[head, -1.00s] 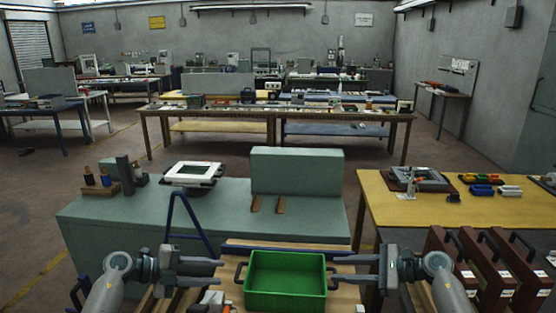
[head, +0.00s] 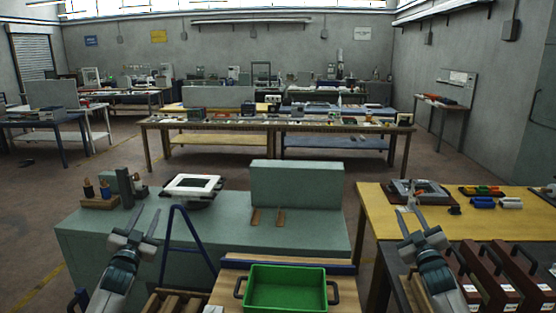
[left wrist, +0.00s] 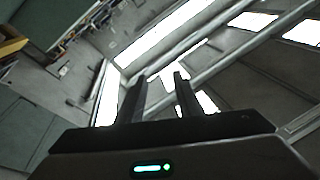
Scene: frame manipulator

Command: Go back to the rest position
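My left gripper (head: 142,219) is raised at the lower left of the head view, in front of the green bench. Its fingers point up and are apart. In the left wrist view the left gripper (left wrist: 158,100) shows two dark fingers with a gap and nothing between them. My right gripper (head: 411,218) is raised at the lower right, in front of the yellow table. Its fingers point up and are apart, with nothing seen between them.
A green tray (head: 286,288) with dark handles stands at the bottom centre, clear of both grippers. The green bench (head: 110,240) holds a white frame (head: 192,186). The yellow table (head: 480,222) and several brown cases (head: 482,275) are at the right.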

